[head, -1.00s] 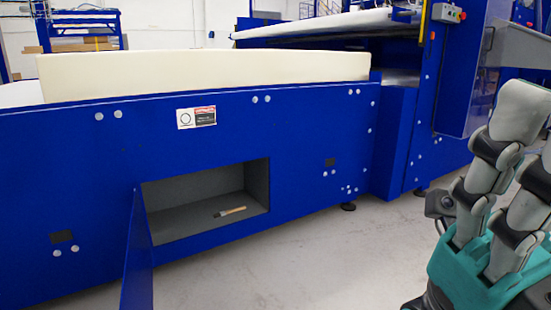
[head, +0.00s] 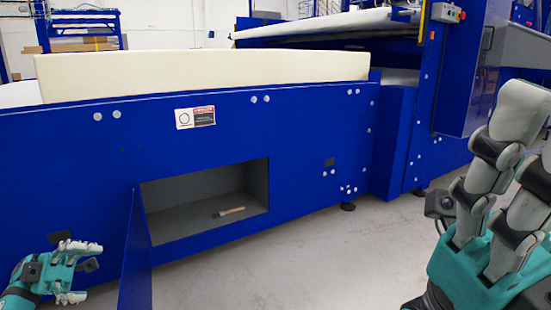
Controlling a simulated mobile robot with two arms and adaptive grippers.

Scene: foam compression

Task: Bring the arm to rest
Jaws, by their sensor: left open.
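My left gripper (head: 84,271) is in the head view at the lower left, teal with pale fingers, open and empty. It is left of the open blue compartment door (head: 135,250). My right gripper (head: 512,175) is large at the right edge, its grey and white fingers pointing up. Part of it is cut off by the frame, so its grip is unclear. I see nothing held in it.
A blue machine (head: 270,125) fills the middle, with a cream foam block (head: 200,75) on top. Its open compartment (head: 200,188) holds a small brush (head: 229,211). The grey floor (head: 330,265) in front is clear.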

